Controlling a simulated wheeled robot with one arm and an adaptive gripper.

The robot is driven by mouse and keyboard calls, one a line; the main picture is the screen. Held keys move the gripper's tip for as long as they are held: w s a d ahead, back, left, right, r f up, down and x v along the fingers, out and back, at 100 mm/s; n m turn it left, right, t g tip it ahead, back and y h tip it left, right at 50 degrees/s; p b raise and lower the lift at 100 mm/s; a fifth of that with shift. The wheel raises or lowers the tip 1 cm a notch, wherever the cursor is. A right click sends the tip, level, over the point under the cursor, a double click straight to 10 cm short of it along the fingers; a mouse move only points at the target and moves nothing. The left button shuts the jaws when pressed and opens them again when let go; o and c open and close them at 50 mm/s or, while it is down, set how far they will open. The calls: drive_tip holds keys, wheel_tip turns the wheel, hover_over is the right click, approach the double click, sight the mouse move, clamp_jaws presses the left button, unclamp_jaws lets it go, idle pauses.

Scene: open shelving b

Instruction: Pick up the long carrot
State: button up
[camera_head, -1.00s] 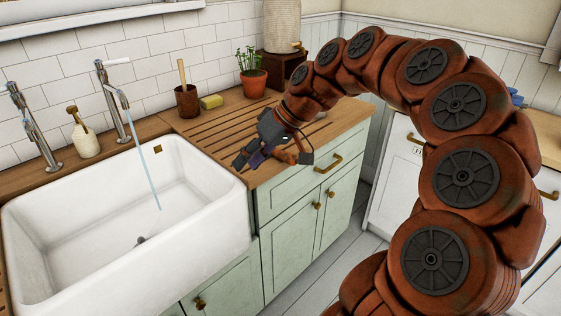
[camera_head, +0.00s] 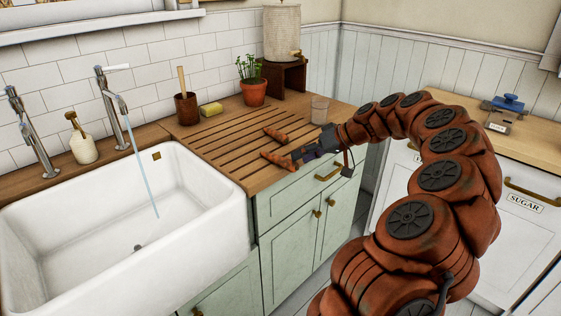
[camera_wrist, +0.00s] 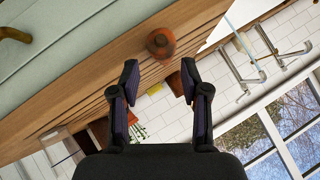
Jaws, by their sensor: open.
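Two orange carrots lie on the slatted wooden draining board (camera_head: 225,143) right of the sink. The near carrot (camera_head: 277,160) lies by the board's front edge and looks slightly longer than the far carrot (camera_head: 275,134). My gripper (camera_head: 300,154) is open at the right end of the near carrot, seemingly empty; contact cannot be told. In the wrist view, a carrot (camera_wrist: 160,42) shows nearly end-on, ahead of and between the two spread fingertips (camera_wrist: 160,72). Which carrot it is cannot be told for certain there.
A clear glass (camera_head: 319,109) stands behind my gripper. A potted plant (camera_head: 253,83), a yellow sponge (camera_head: 211,109) and a brown pot with a handle (camera_head: 187,107) stand along the back. The white sink (camera_head: 115,214) is left, with water running from the tap (camera_head: 117,105).

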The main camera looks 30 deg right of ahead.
sight(287, 164)
drive_tip(key=p+x, duration=0.1)
drive_tip(key=x, duration=0.3)
drive_tip(key=shift+a+f, duration=0.1)
drive_tip(key=shift+a, duration=0.15)
clamp_jaws()
